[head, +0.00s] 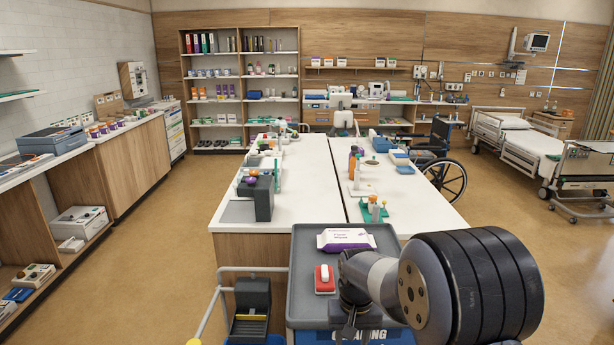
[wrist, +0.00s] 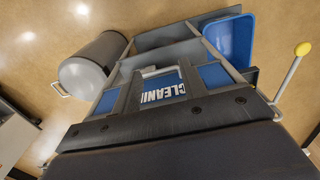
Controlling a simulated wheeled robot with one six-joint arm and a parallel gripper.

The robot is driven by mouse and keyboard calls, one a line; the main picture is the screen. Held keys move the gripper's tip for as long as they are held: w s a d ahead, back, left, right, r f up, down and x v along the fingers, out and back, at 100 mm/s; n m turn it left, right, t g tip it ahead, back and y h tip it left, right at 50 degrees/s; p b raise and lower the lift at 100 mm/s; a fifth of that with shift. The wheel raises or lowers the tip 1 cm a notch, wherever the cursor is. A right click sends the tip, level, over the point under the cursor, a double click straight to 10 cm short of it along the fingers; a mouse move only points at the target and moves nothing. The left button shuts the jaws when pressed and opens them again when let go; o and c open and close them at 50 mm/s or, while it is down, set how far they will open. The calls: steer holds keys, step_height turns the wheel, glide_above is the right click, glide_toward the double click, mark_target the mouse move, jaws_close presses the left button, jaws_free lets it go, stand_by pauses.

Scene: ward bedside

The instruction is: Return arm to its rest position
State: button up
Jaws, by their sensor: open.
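My arm reaches in from the lower right of the head view, over the front of a grey cart tray (head: 305,262). My gripper (head: 348,328) is at its end, small and dark, pointing down near the tray's front edge. It is open, and I see nothing held in it. The fingers are partly hidden by dark arm parts and do not show clearly in the wrist view. The wrist view looks down on the cart, with a blue panel lettered "CLEANI" (wrist: 165,88).
On the tray lie a white-and-purple wipes pack (head: 345,239) and a red-and-white item (head: 324,280), close to my gripper. A long white table (head: 310,180) with several items stands beyond. The wrist view shows a blue bin (wrist: 230,40) and a grey cylindrical can (wrist: 92,65).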

steer(key=s+d+f+p, duration=0.2)
steer(key=d+f, duration=0.3)
steer(key=f, duration=0.1)
steer(key=shift+f+p, duration=0.3)
steer(key=shift+p, duration=0.05)
